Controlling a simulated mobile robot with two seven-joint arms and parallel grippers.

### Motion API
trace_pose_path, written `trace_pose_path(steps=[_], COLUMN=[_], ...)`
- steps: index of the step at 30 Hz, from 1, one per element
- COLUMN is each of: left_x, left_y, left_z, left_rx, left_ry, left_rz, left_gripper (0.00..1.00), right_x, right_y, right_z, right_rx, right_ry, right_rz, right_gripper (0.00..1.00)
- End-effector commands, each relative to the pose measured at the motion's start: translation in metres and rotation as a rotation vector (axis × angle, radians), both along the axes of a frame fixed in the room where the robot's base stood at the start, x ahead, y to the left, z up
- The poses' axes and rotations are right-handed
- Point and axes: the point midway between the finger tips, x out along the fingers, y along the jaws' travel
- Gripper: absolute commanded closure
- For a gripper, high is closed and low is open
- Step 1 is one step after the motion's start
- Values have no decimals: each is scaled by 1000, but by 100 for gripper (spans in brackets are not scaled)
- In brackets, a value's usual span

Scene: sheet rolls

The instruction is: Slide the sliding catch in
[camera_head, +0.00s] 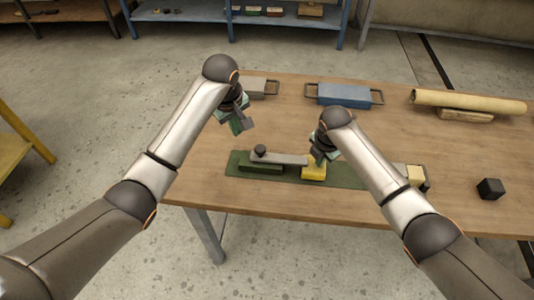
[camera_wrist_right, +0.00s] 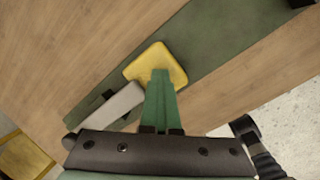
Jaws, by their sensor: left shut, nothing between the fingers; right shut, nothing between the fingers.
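A long green board (camera_head: 345,178) lies along the near edge of the table. On its left part is a grey bar (camera_head: 285,159) with a black knob (camera_head: 260,150), over a dark green block. A yellow block (camera_head: 313,174) sits at the bar's right end. I cannot tell for sure which piece is the sliding catch. My right gripper (camera_head: 318,159) is shut and empty, its tips at the yellow block; in the right wrist view its green fingers overlap the yellow block (camera_wrist_right: 157,60). Contact is unclear. My left gripper (camera_head: 241,126) is shut and empty, above the table behind the board's left end.
A cream block (camera_head: 415,174) sits at the board's right end, partly behind my right arm. A black cube (camera_head: 490,188) lies further right. Behind are a blue box (camera_head: 344,95) with handles, a grey box (camera_head: 262,87) and a yellowish roll (camera_head: 468,101) on a wooden support.

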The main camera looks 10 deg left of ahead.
Motion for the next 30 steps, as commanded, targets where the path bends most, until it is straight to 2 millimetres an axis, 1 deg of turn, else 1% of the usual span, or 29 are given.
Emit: trace_pose_path(steps=[1,11,30], left_x=[0,0,0], left_y=[0,1,1], left_z=[0,0,1], left_rx=[0,1,1], left_ry=[0,1,1], left_rz=[0,0,0], left_gripper=[100,100,100], right_x=[-4,-4,0], right_y=[-2,-2,-1], right_z=[-7,-5,38], right_rx=[-5,-6,-1], right_ry=[14,13,3], right_rz=[-2,-3,-1], right_gripper=[100,100,100])
